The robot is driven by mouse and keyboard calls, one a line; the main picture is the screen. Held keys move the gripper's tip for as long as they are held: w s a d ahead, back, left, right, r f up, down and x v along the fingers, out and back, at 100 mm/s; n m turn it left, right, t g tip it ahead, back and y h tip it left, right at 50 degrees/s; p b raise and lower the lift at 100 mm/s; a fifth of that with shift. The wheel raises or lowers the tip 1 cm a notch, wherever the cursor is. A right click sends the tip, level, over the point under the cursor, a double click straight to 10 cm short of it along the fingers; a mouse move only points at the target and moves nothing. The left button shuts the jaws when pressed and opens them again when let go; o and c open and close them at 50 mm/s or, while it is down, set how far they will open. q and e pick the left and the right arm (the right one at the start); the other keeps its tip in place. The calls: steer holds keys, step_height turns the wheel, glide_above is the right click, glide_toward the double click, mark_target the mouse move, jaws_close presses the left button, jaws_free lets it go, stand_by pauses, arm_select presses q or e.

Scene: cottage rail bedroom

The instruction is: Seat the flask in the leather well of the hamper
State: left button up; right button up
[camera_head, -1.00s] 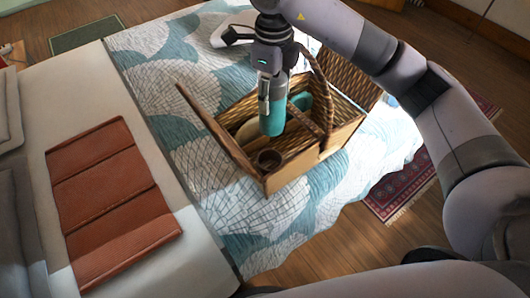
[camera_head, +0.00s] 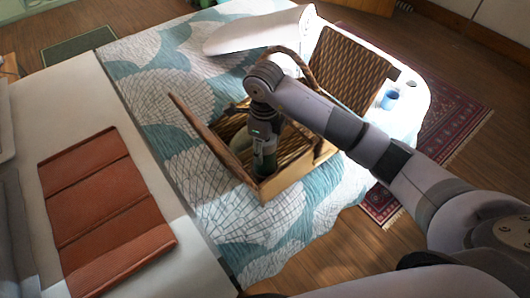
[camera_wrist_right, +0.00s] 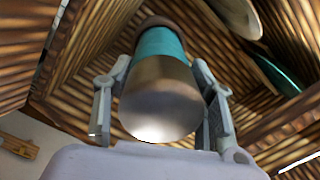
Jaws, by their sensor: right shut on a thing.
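The wicker hamper (camera_head: 290,178) stands open on the quilted bed, and its woven walls also surround the wrist view (camera_wrist_right: 75,70). My right gripper (camera_head: 264,152) reaches down into the hamper's near end, shut on the flask. In the wrist view the flask (camera_wrist_right: 160,95), steel with a teal band, lies between both fingers (camera_wrist_right: 163,110), its steel end towards the camera and its far end down in the hamper's corner. The leather well is hidden behind gripper and flask, so I cannot tell whether the flask is inside it. My left gripper is out of view.
One hamper lid (camera_head: 205,135) stands raised on the left, another (camera_head: 350,70) at the back right. A pale plate (camera_wrist_right: 238,14) is inside the hamper. A blue cup (camera_head: 390,98) stands beyond it. A folded brown leather piece (camera_head: 100,205) lies left; the quilt in front is clear.

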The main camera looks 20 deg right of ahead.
step_height(320, 180, down, 3)
steer(key=shift+r, duration=0.15)
steer(key=shift+f, duration=0.2)
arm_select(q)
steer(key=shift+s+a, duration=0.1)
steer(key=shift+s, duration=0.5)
arm_select(e)
steer(key=shift+f, duration=0.1)
steer(key=o, duration=1.6)
steer(key=shift+c, duration=0.2)
